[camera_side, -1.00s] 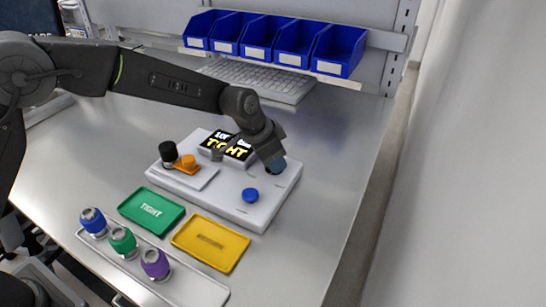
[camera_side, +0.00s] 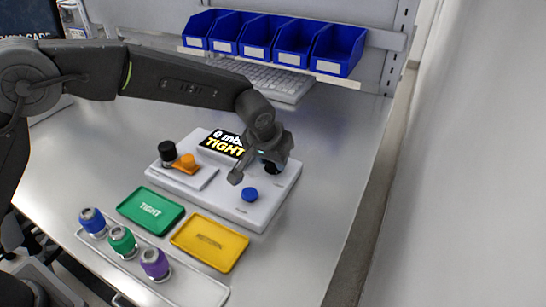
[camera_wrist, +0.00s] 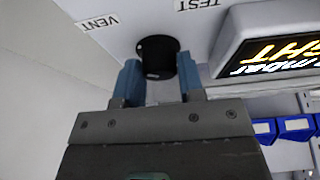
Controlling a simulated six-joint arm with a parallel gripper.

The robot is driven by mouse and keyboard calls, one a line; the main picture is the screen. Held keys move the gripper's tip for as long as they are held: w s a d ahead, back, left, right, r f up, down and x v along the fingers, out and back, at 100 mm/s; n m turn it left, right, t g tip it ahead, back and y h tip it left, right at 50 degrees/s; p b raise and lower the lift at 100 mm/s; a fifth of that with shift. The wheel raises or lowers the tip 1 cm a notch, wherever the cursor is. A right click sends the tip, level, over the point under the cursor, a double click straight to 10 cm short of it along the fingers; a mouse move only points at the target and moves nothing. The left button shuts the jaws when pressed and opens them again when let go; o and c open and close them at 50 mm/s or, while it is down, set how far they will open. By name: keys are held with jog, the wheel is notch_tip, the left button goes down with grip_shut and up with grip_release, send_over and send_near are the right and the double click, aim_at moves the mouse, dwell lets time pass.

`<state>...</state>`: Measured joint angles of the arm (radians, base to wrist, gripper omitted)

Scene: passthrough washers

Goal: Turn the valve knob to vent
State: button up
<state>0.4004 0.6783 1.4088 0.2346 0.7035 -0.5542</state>
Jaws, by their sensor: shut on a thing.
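The valve knob (camera_wrist: 157,50) is black and round and stands on the white test box (camera_side: 235,205). In the wrist view, the labels VENT (camera_wrist: 97,22) and TEST (camera_wrist: 198,4) are printed on the panel to the knob's left and right. My gripper (camera_wrist: 158,68) is shut on the knob, with a blue-grey finger on either side. In the side view my gripper covers most of the knob. The display (camera_side: 222,144) reads 0 mbar and TIGHT.
A blue button (camera_side: 250,195), an orange part (camera_side: 188,161) and a black cylinder (camera_side: 168,151) are on the box. A green TIGHT tray (camera_side: 151,208), a yellow tray (camera_side: 210,243) and a rack with blue, green and purple fittings (camera_side: 155,264) lie in front. Blue bins (camera_side: 337,50) hang behind.

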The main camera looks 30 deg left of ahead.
dwell(0.4)
jog(key=o, duration=0.9)
jog(key=v, duration=1.4)
jog(key=s+a+r, duration=0.3)
jog(key=s+a, duration=0.3)
jog(key=a, duration=0.1)
jog(key=s+a+r, duration=0.3)
jog(key=s+a, duration=0.3)
jog(key=shift+t, duration=0.5)
jog(key=s+a+f, duration=0.1)
jog(key=s+a, duration=0.1)
jog(key=s, duration=0.2)
jog(key=s+a+f, duration=0.2)
jog(key=s, duration=0.3)
jog(key=s+a+f, duration=0.1)
jog(key=s+a, duration=0.1)
jog(key=s, duration=0.3)
jog(key=shift+a+f, duration=0.15)
jog(key=shift+f, duration=0.15)
